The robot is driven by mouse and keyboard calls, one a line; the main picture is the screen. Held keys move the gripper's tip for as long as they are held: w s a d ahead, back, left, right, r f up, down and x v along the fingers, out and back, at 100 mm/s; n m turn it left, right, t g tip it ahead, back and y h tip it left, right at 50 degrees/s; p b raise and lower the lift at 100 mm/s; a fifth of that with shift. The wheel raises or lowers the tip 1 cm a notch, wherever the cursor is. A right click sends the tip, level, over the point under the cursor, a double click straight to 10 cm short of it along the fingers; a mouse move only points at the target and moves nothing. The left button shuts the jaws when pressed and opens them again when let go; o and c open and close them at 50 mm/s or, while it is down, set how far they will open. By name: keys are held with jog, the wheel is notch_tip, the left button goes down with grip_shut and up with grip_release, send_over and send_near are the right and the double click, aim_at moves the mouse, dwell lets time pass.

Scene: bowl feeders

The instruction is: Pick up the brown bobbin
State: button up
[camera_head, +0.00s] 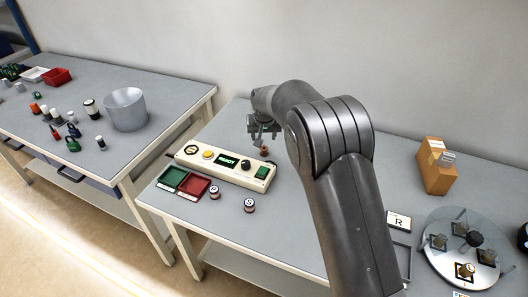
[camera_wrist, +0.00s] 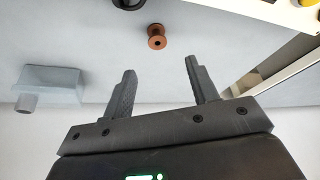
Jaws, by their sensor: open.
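The brown bobbin (camera_wrist: 156,37) is a small spool with a round flange and a hole in its middle. In the wrist view it lies ahead of my gripper (camera_wrist: 160,78), roughly in line with the gap between the fingers and apart from them. In the head view the bobbin (camera_head: 264,150) shows on the table just behind the control panel, close beside my gripper (camera_head: 258,136). My gripper is open and empty. Part of it is hidden behind my arm in the head view.
A cream control panel (camera_head: 223,167) with buttons and a READY display stands in front of the bobbin. Red (camera_head: 193,187) and green (camera_head: 172,178) trays and two small spools (camera_head: 249,205) are nearer the front. A cardboard box (camera_head: 437,168) and round glass plate (camera_head: 440,262) stand right.

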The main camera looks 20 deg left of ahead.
aim_at(264, 148)
jog(key=x, duration=1)
jog(key=shift+d+f, duration=0.2)
jog(key=shift+c, duration=0.4)
jog(key=c, duration=1)
jog(key=shift+o, duration=0.2)
jog(key=shift+r, duration=0.15)
